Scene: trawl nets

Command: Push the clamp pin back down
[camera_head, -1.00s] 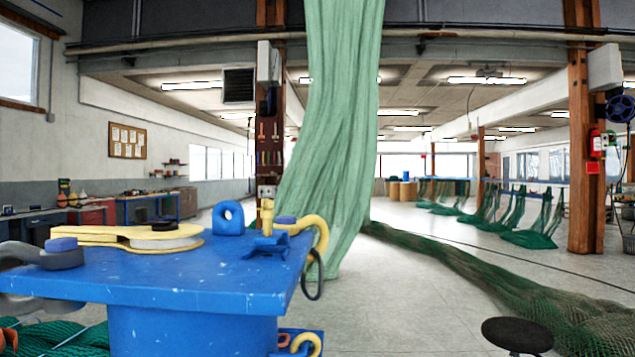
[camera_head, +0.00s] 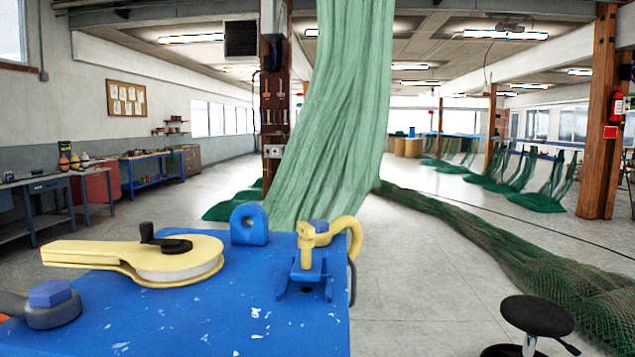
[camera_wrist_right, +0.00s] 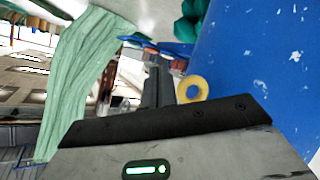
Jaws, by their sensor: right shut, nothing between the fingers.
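The yellow clamp pin (camera_head: 306,245) stands upright in a small blue bracket (camera_head: 290,279) near the right edge of the blue table (camera_head: 210,315). Its round head is up, with a length of shaft showing above the bracket. Neither gripper shows in the head view. In the right wrist view my right gripper (camera_wrist_right: 160,72) is shut and empty. A yellow ring (camera_wrist_right: 206,88) shows beside its fingers; whether they touch is unclear.
A yellow pulley block (camera_head: 85,250) with a black crank lies left on the table. A blue eye lug (camera_head: 249,224) stands at the back edge. A grey shackle (camera_head: 53,314) is at the left. Green net (camera_head: 335,120) hangs behind; a black stool (camera_head: 537,315) stands right.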

